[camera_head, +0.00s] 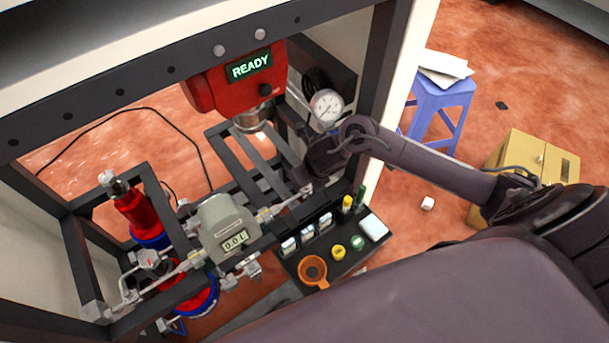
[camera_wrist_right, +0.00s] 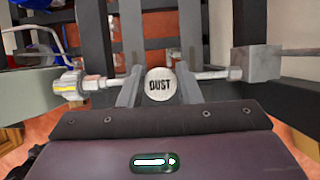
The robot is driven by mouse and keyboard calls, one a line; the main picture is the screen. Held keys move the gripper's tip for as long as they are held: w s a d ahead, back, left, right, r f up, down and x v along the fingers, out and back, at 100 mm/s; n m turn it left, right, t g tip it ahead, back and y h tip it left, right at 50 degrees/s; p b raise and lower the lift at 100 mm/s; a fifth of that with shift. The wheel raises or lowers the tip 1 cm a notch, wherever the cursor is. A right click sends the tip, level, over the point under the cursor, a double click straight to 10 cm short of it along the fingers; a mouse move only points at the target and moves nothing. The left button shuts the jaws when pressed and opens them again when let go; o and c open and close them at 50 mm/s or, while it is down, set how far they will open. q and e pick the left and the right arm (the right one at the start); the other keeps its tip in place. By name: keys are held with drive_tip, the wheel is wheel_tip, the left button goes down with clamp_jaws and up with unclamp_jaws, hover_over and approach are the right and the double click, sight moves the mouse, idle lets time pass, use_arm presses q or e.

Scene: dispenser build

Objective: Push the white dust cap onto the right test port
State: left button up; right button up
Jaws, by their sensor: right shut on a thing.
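The white dust cap (camera_wrist_right: 159,86), a round disc marked "DUST", sits between the two fingertips of my right gripper (camera_wrist_right: 159,92), which is shut on it. Its face is towards the wrist camera. Directly behind it runs a metal pipe (camera_wrist_right: 213,75) with fittings on both sides; the cap hides the port there, and I cannot tell whether they touch. In the head view my right gripper (camera_head: 306,187) is at the pipe's right part, beside the grey meter (camera_head: 231,229). The cap is too small to make out there. My left gripper is not in view.
A black tray (camera_head: 318,272) with small white blocks, yellow and green caps and an orange ring (camera_head: 312,270) lies just below the gripper. A pressure gauge (camera_head: 326,106) and the red "READY" unit (camera_head: 240,80) stand above. Dark frame bars surround the pipe.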

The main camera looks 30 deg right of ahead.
idle(0.4)
drive_tip(key=o, duration=1.3)
drive_tip(key=shift+r+p, duration=2.75)
drive_tip(key=shift+r, duration=0.3)
